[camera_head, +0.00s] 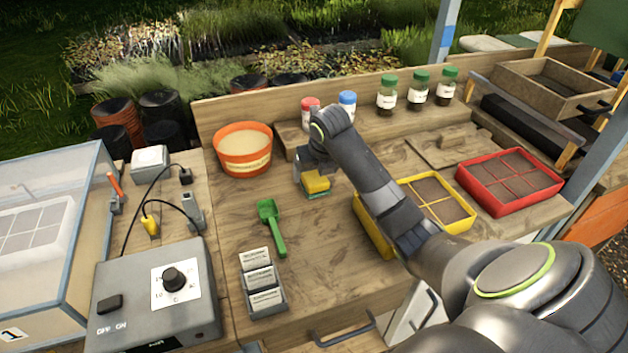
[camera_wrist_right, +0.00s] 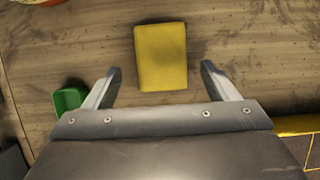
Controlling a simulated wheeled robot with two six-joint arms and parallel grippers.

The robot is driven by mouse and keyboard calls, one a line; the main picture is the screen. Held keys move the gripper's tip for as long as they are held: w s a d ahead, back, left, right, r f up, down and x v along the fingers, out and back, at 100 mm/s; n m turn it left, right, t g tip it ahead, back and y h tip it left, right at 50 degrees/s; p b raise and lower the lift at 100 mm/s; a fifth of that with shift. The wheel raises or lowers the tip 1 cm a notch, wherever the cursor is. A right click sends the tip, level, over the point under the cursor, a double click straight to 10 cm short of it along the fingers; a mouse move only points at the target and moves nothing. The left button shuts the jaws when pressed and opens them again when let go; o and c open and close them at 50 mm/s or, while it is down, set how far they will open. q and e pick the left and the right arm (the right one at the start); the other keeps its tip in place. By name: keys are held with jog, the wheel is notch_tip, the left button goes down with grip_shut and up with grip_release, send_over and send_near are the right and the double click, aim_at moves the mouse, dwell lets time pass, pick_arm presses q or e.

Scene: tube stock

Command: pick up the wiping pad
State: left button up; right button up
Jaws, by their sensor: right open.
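The wiping pad (camera_head: 317,183) is a small yellow block with a blue-green lower layer in the head view. It lies on the wooden bench between the orange tub and the yellow tray. In the right wrist view the yellow pad (camera_wrist_right: 161,56) lies just beyond the fingertips, roughly centred between them. My right gripper (camera_wrist_right: 158,80) is open and empty, its two fingers apart. In the head view my right gripper (camera_head: 312,166) hangs close over the pad and partly hides its far side. My left gripper is not in view.
A green scoop (camera_head: 271,226) lies left of the pad. An orange tub (camera_head: 243,165) stands behind left. A yellow tray (camera_head: 462,225) and a red tray (camera_head: 520,208) stand right. Bottles, including a blue-capped one (camera_head: 347,97), line the back. A label holder (camera_head: 263,284) sits in front.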

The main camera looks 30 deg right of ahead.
aim_at(315, 176)
jog(key=shift+x, duration=1.75)
jog(key=shift+w+d+r, duration=0.1)
jog(key=shift+w, duration=0.05)
jog(key=c, duration=1.1)
